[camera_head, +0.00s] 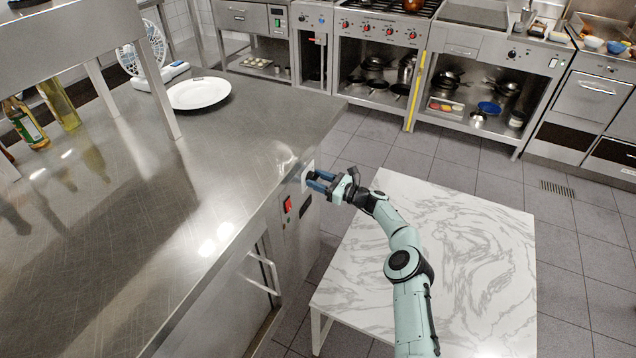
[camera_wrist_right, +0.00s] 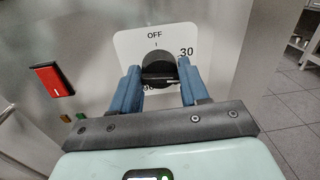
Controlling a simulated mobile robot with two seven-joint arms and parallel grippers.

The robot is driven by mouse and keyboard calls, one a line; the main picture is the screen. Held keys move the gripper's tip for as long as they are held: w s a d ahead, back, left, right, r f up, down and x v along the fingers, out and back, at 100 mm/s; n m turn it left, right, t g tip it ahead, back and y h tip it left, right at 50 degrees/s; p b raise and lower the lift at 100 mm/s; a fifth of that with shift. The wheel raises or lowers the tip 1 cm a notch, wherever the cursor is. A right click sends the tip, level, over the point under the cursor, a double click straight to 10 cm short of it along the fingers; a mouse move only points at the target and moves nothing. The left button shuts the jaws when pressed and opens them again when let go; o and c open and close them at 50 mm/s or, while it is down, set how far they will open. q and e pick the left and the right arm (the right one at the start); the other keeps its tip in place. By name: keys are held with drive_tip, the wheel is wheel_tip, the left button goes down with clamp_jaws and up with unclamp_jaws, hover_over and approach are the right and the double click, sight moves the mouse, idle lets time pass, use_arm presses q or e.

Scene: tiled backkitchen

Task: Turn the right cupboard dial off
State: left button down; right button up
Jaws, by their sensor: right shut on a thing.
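The right cupboard dial (camera_wrist_right: 159,69) is a round black knob on a white plate (camera_wrist_right: 186,40) marked "OFF" at the top and "30" at the right. In the right wrist view my right gripper (camera_wrist_right: 161,78) has its two blue fingers on either side of the knob, shut on it. The knob's ridge lies about level, and the lower markings are partly hidden. In the head view my right gripper (camera_head: 320,182) is at the front panel of the steel counter, where it hides most of the dial. My left gripper is not in view.
A red switch (camera_wrist_right: 53,79) is on the panel left of the dial. The steel counter (camera_head: 215,130) bears a plate (camera_head: 199,93), a fan (camera_head: 143,52) and bottles (camera_head: 60,103). A marble-topped table (camera_head: 470,250) stands under my right arm. A cupboard handle (camera_head: 268,272) sticks out nearby.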

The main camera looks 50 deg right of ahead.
drive_tip(key=n+b, duration=0.1)
drive_tip(key=n, duration=0.1)
drive_tip(key=shift+a+f+n, duration=0.1)
drive_tip(key=shift+n, duration=0.2)
drive_tip(key=o, duration=1)
drive_tip(key=shift+s, duration=0.15)
drive_tip(key=shift+s+d, duration=0.2)
drive_tip(key=shift+s, duration=0.1)
drive_tip(key=p+v, duration=0.2)
drive_tip(key=v, duration=1)
drive_tip(key=shift+s, duration=0.25)
